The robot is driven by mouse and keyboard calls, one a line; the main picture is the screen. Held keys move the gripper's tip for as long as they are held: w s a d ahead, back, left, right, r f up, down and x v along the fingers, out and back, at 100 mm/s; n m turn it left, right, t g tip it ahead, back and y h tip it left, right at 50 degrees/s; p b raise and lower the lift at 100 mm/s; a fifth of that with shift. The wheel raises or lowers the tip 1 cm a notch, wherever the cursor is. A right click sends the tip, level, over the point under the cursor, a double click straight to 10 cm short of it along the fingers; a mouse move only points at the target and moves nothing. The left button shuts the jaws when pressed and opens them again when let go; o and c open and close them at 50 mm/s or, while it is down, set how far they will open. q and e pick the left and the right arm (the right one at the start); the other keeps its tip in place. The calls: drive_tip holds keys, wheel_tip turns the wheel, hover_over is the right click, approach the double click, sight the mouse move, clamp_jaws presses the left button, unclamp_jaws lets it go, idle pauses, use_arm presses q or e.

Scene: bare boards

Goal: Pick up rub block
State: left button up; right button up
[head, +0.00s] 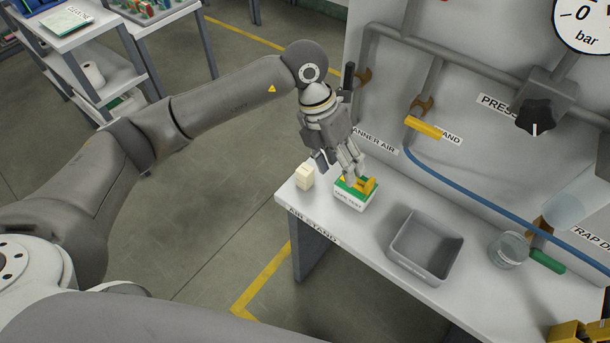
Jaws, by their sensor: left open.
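A small cream block (305,177), which looks like the rub block, stands at the left end of the grey bench (378,235). Just right of it is a small white box (352,202) with a green top, a yellow piece on it and a label too small to read surely. My left gripper (341,168) reaches down from above, open, with its fingers over the gap between block and box. One finger is near the cream block and the other is in front of the box's back part. I cannot tell whether they touch.
A grey open bin (427,245) and a clear jar (508,250) stand farther right on the bench. A panel with pipes, a blue hose (470,195) and a yellow-handled valve (424,127) rises behind. The floor left of the bench is clear.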

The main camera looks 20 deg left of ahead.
sight(305, 169)
use_arm(q)
drive_tip(key=w+a+y, duration=0.1)
drive_tip(key=a, duration=0.1)
drive_tip(key=a+y, duration=0.1)
drive_tip(key=a, duration=0.2)
drive_tip(key=w+a+r+n+y, duration=0.1)
drive_tip(key=a+y, duration=0.1)
drive_tip(key=a, duration=0.1)
drive_tip(key=shift+w+a+t, duration=0.2)
drive_tip(key=shift+w+t, duration=0.1)
drive_tip(key=shift+a+f, duration=0.25)
wheel_tip(305, 169, down, 5)
drive_tip(key=shift+r+p, duration=0.2)
drive_tip(key=shift+p, duration=0.5)
drive_tip(key=shift+d+f+p, duration=0.1)
drive_tip(key=shift+f+p, duration=0.35)
drive_tip(key=shift+f, duration=0.15)
drive_tip(key=f, duration=0.1)
drive_tip(key=f+p, duration=0.1)
drive_tip(key=f, duration=0.1)
drive_tip(key=shift+w+d+f+p, duration=0.15)
drive_tip(key=shift+d+f+p, duration=0.1)
drive_tip(key=shift+f+p, duration=0.05)
drive_tip(key=shift+f, duration=0.45)
drive_tip(key=shift+c, duration=0.2)
drive_tip(key=c, duration=1.1)
